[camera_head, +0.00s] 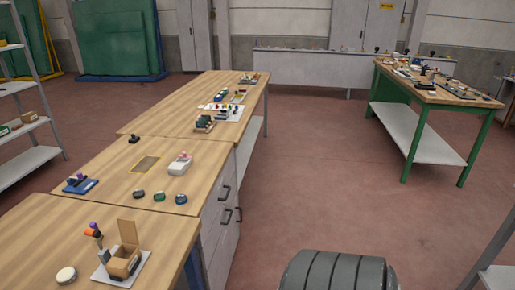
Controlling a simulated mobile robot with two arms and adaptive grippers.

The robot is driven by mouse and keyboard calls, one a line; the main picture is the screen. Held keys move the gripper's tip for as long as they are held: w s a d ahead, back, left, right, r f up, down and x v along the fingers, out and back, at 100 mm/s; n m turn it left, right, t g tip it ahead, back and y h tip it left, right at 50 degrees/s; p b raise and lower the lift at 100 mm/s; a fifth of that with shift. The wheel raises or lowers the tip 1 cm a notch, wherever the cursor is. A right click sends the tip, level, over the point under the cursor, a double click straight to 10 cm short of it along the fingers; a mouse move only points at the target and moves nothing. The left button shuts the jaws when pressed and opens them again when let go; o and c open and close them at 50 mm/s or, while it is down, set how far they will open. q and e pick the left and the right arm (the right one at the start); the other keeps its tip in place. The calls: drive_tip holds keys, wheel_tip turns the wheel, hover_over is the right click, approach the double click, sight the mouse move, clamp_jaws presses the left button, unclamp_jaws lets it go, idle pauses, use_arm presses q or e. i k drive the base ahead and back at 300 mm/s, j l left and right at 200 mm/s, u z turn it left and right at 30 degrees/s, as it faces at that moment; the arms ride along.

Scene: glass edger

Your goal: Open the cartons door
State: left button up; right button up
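A tall pale grey cabinet or door (373,32) stands against the far wall, behind a long low bench. It carries a small yellow sign (387,6) near the top edge of the picture; the writing is too small to read for sure. The front looks shut, and its lower part is hidden by the bench. Another tall grey door or cabinet (196,38) stands further left at the back wall and also looks shut. I cannot tell for certain which is the cartons door. Neither of my grippers is in view.
A row of wooden workbenches (100,162) with small parts fills the left. A green-legged table (418,95) stands at the right, and the low bench (300,66) crosses the back. Open reddish floor (330,160) lies between them. A shelf rack (30,118) stands far left.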

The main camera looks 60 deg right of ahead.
sight(216, 277)
drive_tip(key=z, duration=1.8)
drive_tip(key=i+l, duration=0.15)
